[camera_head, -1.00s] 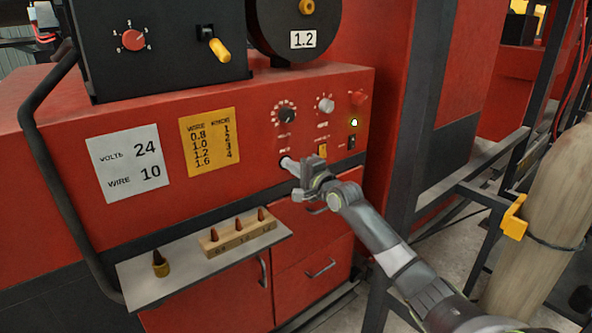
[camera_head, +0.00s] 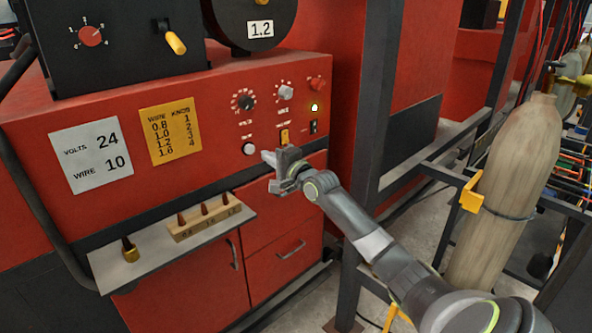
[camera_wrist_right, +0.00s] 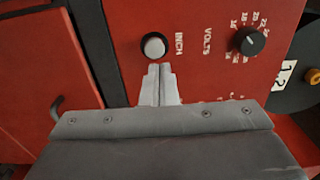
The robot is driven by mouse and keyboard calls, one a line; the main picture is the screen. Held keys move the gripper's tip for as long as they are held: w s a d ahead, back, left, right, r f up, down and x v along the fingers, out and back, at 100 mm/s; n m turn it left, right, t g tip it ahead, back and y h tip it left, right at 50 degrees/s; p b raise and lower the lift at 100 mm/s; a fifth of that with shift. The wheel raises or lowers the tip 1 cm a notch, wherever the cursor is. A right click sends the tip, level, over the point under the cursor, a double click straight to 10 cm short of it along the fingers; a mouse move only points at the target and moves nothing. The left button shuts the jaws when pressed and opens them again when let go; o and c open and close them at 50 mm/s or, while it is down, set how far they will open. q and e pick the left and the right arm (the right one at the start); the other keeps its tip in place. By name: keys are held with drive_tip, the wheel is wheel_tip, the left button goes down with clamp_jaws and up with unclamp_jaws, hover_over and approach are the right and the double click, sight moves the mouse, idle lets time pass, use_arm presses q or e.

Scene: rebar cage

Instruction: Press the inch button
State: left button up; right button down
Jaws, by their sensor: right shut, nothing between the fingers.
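The inch button (camera_head: 249,149) is a round white button in a dark ring on the red front panel, below the black volts knob (camera_head: 243,100). In the right wrist view the inch button (camera_wrist_right: 154,46) sits just beyond my fingertips, with the word INCH beside it. My right gripper (camera_head: 268,157) is shut and empty, just right of and slightly below the button in the head view. The fingertips (camera_wrist_right: 160,70) appear apart from the button, though the exact gap is hard to tell. My left gripper is not in view.
A shelf (camera_head: 140,262) with a wooden block (camera_head: 204,222) of small tips juts out below the panel. A yellow switch (camera_head: 284,136), a white knob (camera_head: 285,92) and a red button (camera_head: 318,83) are close by. A dark post (camera_head: 372,130) and a gas cylinder (camera_head: 497,190) stand to the right.

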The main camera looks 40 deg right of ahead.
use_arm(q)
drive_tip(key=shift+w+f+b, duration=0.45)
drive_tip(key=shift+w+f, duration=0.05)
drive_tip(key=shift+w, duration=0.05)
use_arm(e)
drive_tip(key=s, duration=0.7)
drive_tip(key=shift+d+f, duration=0.25)
drive_tip(key=shift+f, duration=0.15)
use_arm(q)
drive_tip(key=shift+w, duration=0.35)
use_arm(e)
drive_tip(key=shift+s, duration=0.1)
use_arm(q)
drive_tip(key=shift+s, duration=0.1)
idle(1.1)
